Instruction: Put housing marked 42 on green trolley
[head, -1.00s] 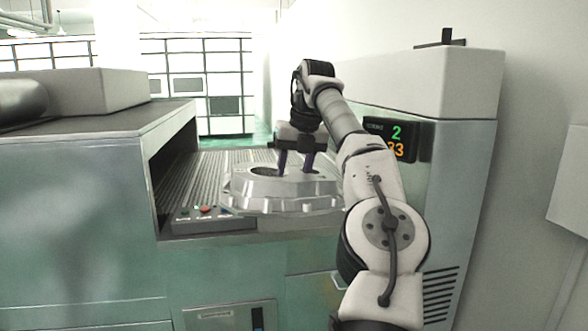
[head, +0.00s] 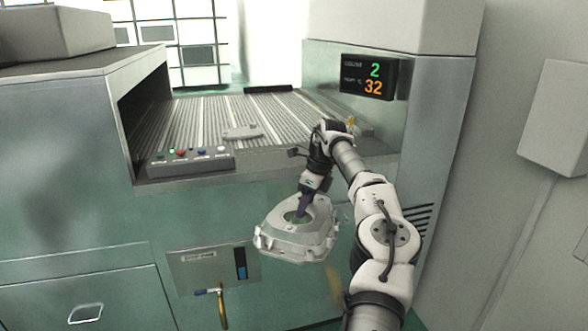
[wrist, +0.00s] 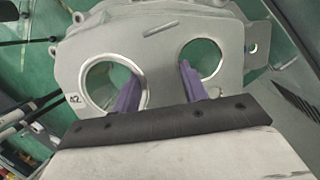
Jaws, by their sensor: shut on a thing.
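A silver cast housing (head: 278,243) with a scalloped rim hangs in front of the machine, held clear of the bed. My gripper (head: 303,207) is shut on the housing. In the wrist view its purple fingers (wrist: 160,72) reach into the two holes, with the web between them. No green trolley can be made out in either view.
The ribbed machine bed (head: 200,115) lies behind the housing, with a small flat grey part (head: 242,132) on it. A button box (head: 190,160) sits at its front edge. A wall box (head: 556,118) is at right.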

